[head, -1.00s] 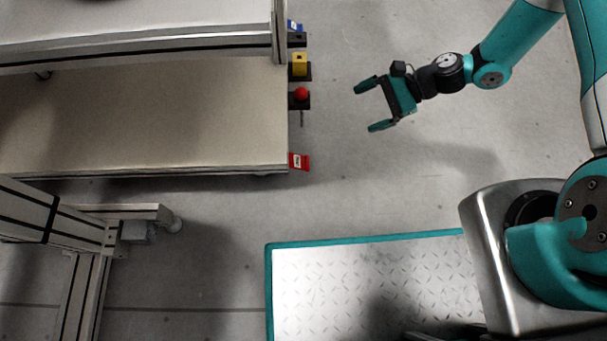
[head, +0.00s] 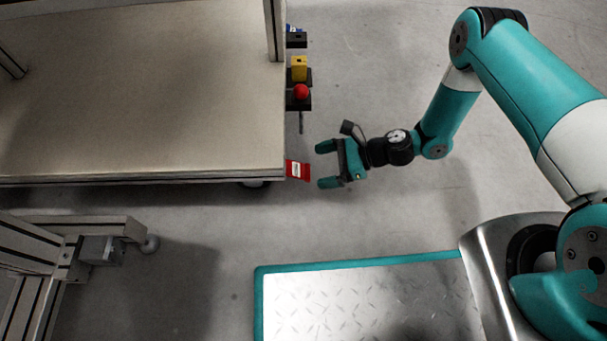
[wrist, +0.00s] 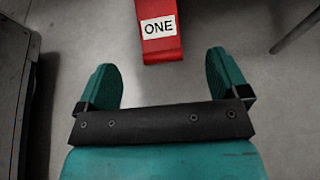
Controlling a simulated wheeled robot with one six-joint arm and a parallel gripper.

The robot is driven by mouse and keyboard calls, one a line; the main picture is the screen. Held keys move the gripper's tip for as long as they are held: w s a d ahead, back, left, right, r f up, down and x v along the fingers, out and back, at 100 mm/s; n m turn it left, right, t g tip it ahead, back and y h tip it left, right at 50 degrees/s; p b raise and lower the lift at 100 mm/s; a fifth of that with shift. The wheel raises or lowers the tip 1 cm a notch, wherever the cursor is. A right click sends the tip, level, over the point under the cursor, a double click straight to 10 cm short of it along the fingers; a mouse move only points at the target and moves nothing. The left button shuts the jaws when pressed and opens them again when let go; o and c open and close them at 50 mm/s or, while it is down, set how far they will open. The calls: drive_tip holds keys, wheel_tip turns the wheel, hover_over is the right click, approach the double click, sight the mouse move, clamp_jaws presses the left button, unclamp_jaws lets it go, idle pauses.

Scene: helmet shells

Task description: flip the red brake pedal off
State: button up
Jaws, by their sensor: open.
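The red brake pedal (head: 297,170) sticks out from the near right corner of the cart in the head view. In the wrist view the red pedal (wrist: 160,45) carries a white label reading "ONE" and lies ahead of the fingers, roughly centred between them. My gripper (head: 322,165) is open and empty, just right of the pedal with its fingers pointing left at it. In the wrist view my gripper (wrist: 168,82) shows both teal fingers spread wide. I cannot tell the height gap between fingers and pedal.
The cart shelf (head: 150,110) fills the upper left. On its right edge sit a red knob (head: 301,91), a yellow block (head: 299,68) and a blue part (head: 294,30). A metal frame (head: 80,245) stands lower left.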

sight(301, 171)
drive_tip(key=b+x, duration=0.2)
drive_tip(key=x, duration=0.2)
drive_tip(key=shift+a+f, duration=0.25)
drive_tip(key=shift+a, duration=0.6)
drive_tip(key=c, duration=1.3)
drive_tip(key=shift+o, duration=0.2)
drive_tip(key=shift+r, duration=0.1)
